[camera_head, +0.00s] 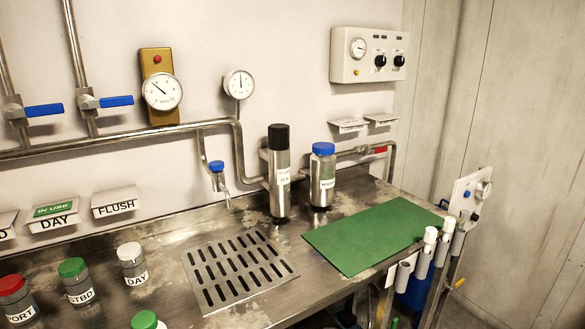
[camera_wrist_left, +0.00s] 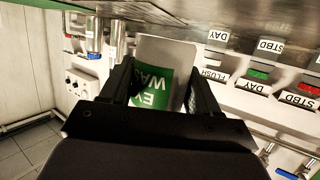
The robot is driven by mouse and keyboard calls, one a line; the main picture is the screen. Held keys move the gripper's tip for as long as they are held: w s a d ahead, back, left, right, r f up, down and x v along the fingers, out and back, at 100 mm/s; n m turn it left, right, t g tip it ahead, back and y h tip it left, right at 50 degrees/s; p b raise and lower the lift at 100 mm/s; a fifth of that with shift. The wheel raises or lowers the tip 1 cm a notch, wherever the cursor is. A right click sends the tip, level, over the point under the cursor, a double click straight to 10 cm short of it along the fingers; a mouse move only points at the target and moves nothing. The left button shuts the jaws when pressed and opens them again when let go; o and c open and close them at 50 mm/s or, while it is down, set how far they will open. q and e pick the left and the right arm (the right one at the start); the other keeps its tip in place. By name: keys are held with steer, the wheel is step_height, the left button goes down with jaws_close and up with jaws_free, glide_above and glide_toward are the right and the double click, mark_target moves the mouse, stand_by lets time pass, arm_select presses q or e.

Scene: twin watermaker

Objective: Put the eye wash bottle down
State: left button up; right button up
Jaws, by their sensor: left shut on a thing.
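The eye wash bottle (camera_wrist_left: 165,55) is in the left wrist view, pale with a green label whose lettering appears upside down. My left gripper (camera_wrist_left: 163,85) is shut on it, one dark finger on each side. The fingers hide part of the label. A green cap (camera_head: 145,319) shows at the bottom edge of the head view; I cannot tell whether it belongs to this bottle. Neither gripper shows in the head view. Whether the bottle touches the worktop cannot be seen.
The metal worktop (camera_head: 172,252) has a slotted drain (camera_head: 238,271) and a green mat (camera_head: 372,234). Jars with red (camera_head: 14,300), green (camera_head: 76,283) and white (camera_head: 132,264) caps stand at left. Black-topped (camera_head: 279,180) and blue-topped (camera_head: 322,180) canisters stand at the back.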

arm_select(q)
steer(key=shift+a+r, duration=0.1)
stand_by(0.5)
steer(key=w+a+r+m+h, duration=0.1)
steer(key=w+a+r, duration=0.1)
steer(key=a+r, duration=0.2)
steer(key=w+a+r+m+h, duration=0.1)
steer(key=w+a+r+h, duration=0.1)
steer(key=r, duration=0.8)
steer(key=shift+w+a+r+m, duration=0.2)
steer(key=shift+w+a+m, duration=0.1)
steer(key=shift+w+a, duration=0.75)
steer(key=shift+s+a, duration=0.15)
steer(key=shift+s, duration=0.05)
steer(key=shift+h, duration=0.3)
step_height(320, 180, down, 15)
steer(key=shift+r+b, duration=0.2)
steer(key=shift+b, duration=0.8)
steer(key=shift+f, duration=0.65)
step_height(320, 180, down, 4)
steer(key=shift+r+p, duration=0.2)
steer(key=shift+p, duration=0.1)
